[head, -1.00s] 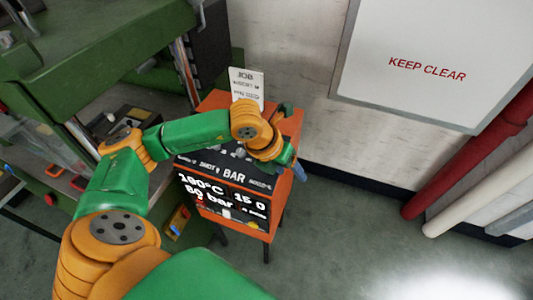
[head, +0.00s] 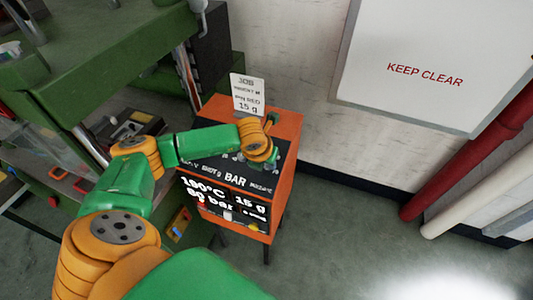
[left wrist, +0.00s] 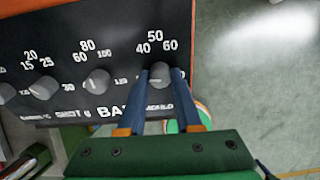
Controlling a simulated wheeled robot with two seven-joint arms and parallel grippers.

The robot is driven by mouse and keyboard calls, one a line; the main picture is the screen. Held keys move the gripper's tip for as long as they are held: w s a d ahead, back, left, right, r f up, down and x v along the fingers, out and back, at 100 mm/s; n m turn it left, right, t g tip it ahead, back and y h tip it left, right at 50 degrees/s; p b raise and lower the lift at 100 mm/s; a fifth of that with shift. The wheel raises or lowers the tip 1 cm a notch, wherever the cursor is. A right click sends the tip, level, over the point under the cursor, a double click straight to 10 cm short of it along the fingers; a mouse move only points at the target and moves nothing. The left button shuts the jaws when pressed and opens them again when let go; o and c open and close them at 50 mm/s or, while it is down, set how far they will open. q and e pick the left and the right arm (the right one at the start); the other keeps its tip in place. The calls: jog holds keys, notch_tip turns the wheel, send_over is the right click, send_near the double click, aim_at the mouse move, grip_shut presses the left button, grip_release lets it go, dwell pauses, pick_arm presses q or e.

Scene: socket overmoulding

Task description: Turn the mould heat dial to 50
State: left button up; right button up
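The mould heat dial (left wrist: 160,75) is a grey round knob at the right end of the black panel in the left wrist view. The numbers 40, 50 and 60 stand around it, and its pointer cannot be made out. The two blue fingers of my left gripper (left wrist: 161,76) lie on either side of the dial, with the dial filling the gap between the tips. Whether they press on it cannot be told. In the head view my left wrist (head: 255,143) hides the dial. My right gripper is not in view.
The orange control box (head: 288,150) carries a lit display (head: 225,205) and a white job card (head: 247,95). Other knobs (left wrist: 97,81) stand left of the dial. A green machine (head: 110,60) stands left; the floor on the right is clear.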

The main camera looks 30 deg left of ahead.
pick_arm(q)
grip_shut()
jog(key=shift+f+m+b, duration=0.2)
jog(key=shift+m+b, duration=0.5)
jog(key=shift+b, duration=0.15)
jog(key=m+b, duration=0.5)
jog(key=m, duration=0.1)
jog(key=m+b, duration=0.3)
jog(key=m, duration=0.1)
jog(key=shift+d+y+b, duration=0.1)
jog(key=shift+y+b, duration=0.25)
jog(key=shift+y, duration=0.05)
jog(key=shift+r+m+b, duration=0.1)
jog(key=shift+m+b, duration=0.95)
jog(key=shift+m, duration=0.95)
